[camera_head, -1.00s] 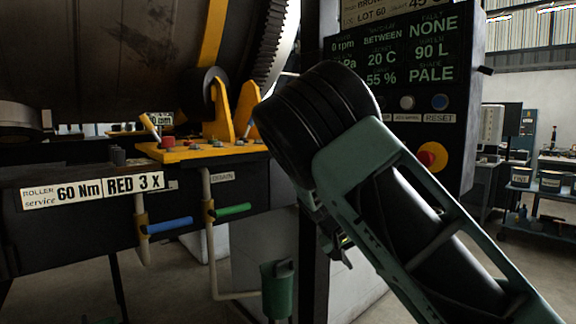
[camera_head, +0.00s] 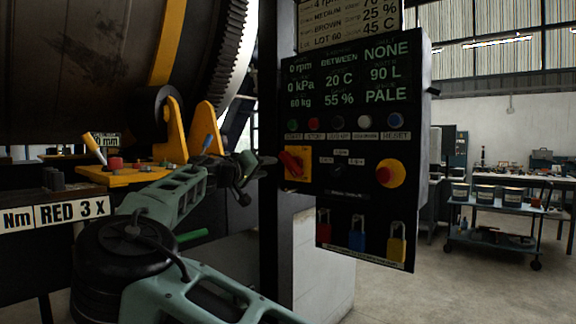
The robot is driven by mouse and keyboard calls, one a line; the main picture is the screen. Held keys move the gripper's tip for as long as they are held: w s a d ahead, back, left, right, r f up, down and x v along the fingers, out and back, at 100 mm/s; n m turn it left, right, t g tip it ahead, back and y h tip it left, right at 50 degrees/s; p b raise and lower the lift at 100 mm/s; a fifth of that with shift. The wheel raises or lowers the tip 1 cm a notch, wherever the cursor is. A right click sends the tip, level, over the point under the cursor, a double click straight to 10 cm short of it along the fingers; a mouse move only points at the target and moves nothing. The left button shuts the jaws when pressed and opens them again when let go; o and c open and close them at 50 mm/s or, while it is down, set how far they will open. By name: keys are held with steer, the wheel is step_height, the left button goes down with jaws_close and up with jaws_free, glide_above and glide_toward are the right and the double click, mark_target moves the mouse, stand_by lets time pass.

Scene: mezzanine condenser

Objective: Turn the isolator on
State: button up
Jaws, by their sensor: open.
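The isolator (camera_head: 293,163) is a red rotary handle on a yellow square plate at the left of the dark control panel. Its handle lies on a slant, from upper left to lower right. My gripper (camera_head: 258,178) is open and empty, just left of the isolator and apart from it in the picture. The depth gap between them is hard to judge. No part of the isolator is visibly covered by my gripper.
The panel (camera_head: 340,210) carries a readout, a row of buttons, a red emergency stop (camera_head: 389,173) on yellow, and red, blue and yellow padlocks below. A big drum (camera_head: 80,70) and yellow brackets stand left. A blue cart (camera_head: 505,215) is far right.

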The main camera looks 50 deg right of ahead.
mark_target(288, 165)
steer(key=d, duration=0.4)
steer(key=d+p, duration=0.1)
steer(key=d, duration=0.7)
steer(key=shift+w+p, duration=0.4)
jaws_close()
